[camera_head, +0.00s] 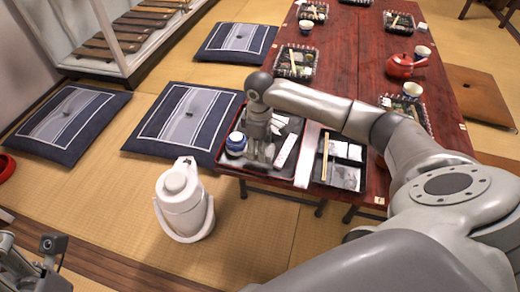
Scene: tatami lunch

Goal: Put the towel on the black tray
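A small white, towel-like roll (286,150) lies on a dark tray (287,172) at the near left corner of the low red table. I cannot tell for sure that it is the towel. My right gripper (262,162) points down over this tray, left of the white roll and right of a blue and white cup (236,143). Whether its fingers are open or shut, or touch anything, is unclear. It hides part of the tray. My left gripper (35,270) is at the bottom left corner, far from the table and partly cut off.
A white strip (308,150) lies between the dark tray and a black lunch box (341,177) with chopsticks. A red teapot (400,66), cups and more boxes stand farther back. A white rounded device (183,200) stands on the mat floor. Cushions surround the table.

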